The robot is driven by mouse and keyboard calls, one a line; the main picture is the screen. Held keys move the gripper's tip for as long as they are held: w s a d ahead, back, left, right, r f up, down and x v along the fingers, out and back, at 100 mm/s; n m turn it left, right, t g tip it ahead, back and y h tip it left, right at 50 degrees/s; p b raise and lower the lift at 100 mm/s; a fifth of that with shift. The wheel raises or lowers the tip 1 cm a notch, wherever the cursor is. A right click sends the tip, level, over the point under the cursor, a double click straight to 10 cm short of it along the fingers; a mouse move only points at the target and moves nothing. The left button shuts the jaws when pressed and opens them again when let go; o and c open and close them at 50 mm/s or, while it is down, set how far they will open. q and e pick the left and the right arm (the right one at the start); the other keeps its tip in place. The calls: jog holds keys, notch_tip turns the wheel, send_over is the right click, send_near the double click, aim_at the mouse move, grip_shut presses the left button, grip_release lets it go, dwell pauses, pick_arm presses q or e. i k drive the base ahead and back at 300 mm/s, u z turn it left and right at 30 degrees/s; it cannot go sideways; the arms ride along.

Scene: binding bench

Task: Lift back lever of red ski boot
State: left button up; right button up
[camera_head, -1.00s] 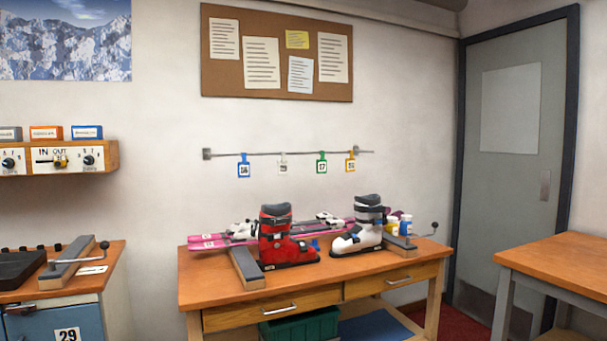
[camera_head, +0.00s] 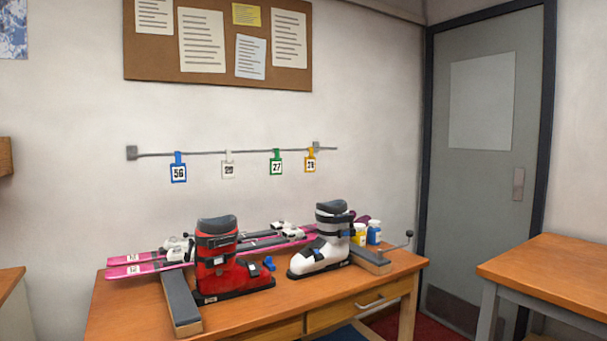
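The red ski boot (camera_head: 220,268) stands upright on the wooden bench (camera_head: 250,318), left of the white ski boot (camera_head: 322,250). Its toe points right. It has a dark cuff top and dark straps. A small blue part (camera_head: 268,264) shows by its toe. I cannot make out the back lever clearly at this size. Neither of my grippers is in view.
Pink skis (camera_head: 150,265) lie behind the boots. A grey-topped block (camera_head: 181,305) is left of the red boot, and another with a crank handle (camera_head: 404,240) is at the right. Small bottles (camera_head: 374,232) stand near the white boot. Another table (camera_head: 555,268) stands right.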

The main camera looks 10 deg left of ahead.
aim_at(187, 257)
jog(key=z, duration=0.1)
jog(key=i, duration=1.3)
jog(key=u, duration=0.35)
